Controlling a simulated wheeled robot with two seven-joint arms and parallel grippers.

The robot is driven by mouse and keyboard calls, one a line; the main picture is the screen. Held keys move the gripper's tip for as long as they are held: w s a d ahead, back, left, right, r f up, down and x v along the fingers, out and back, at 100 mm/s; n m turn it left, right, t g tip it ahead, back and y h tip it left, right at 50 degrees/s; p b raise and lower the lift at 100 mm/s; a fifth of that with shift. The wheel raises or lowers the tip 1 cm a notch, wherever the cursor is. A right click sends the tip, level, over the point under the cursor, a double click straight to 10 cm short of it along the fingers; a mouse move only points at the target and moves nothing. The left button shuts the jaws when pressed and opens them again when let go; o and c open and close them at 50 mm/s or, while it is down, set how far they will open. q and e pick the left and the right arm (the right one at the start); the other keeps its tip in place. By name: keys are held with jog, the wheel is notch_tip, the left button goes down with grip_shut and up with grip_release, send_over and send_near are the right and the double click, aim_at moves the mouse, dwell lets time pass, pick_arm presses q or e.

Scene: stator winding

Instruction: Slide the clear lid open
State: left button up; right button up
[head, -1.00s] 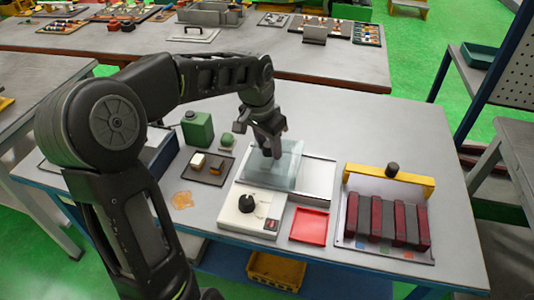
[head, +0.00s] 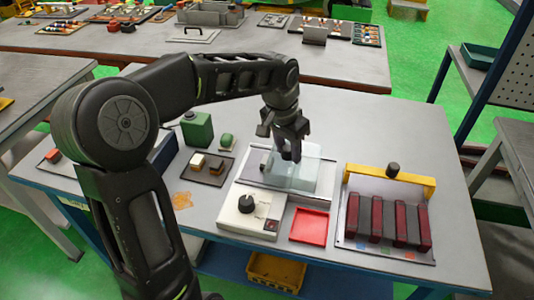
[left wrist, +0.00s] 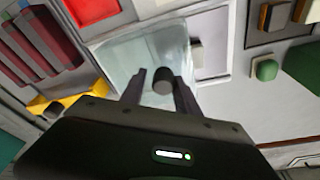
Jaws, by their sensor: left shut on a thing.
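The clear lid (head: 308,176) is a pale see-through cover on the flat white-edged unit in the middle of the table. It sits toward the unit's right side, and part of the bed left of it is uncovered. My left gripper (head: 290,157) points down over the lid. In the left wrist view its fingers (left wrist: 160,88) are closed around a dark round knob (left wrist: 163,74) on the lid (left wrist: 118,52). Uncovered bed (left wrist: 211,32) shows beside the lid there. My right gripper is not in view.
In front of the unit are a control box with a black dial (head: 246,203) and a red tray (head: 310,226). A yellow-handled rack (head: 388,173) with dark red and grey bars stands right of the unit. A green canister (head: 198,130) and a small parts tray (head: 213,178) are at left.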

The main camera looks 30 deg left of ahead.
aim_at(307, 161)
pick_arm(q)
jog(key=shift+w+d+f, duration=0.15)
jog(key=shift+w+d, duration=0.1)
jog(key=shift+d, duration=0.5)
jog(key=shift+w+d+f, duration=0.2)
jog(key=shift+d, duration=0.55)
jog(key=shift+w+d+f, duration=0.15)
jog(key=shift+w+d, duration=0.1)
jog(key=shift+d, duration=0.5)
jog(key=o, duration=0.8)
jog(key=shift+c, duration=0.2)
jog(key=shift+r, duration=0.1)
jog(key=shift+w+r+p, duration=0.1)
jog(key=shift+r+p, duration=0.2)
jog(key=shift+r, duration=0.1)
jog(key=shift+w+r+p, duration=0.15)
jog(key=shift+r+p, duration=1.75)
jog(key=shift+r, duration=0.9)
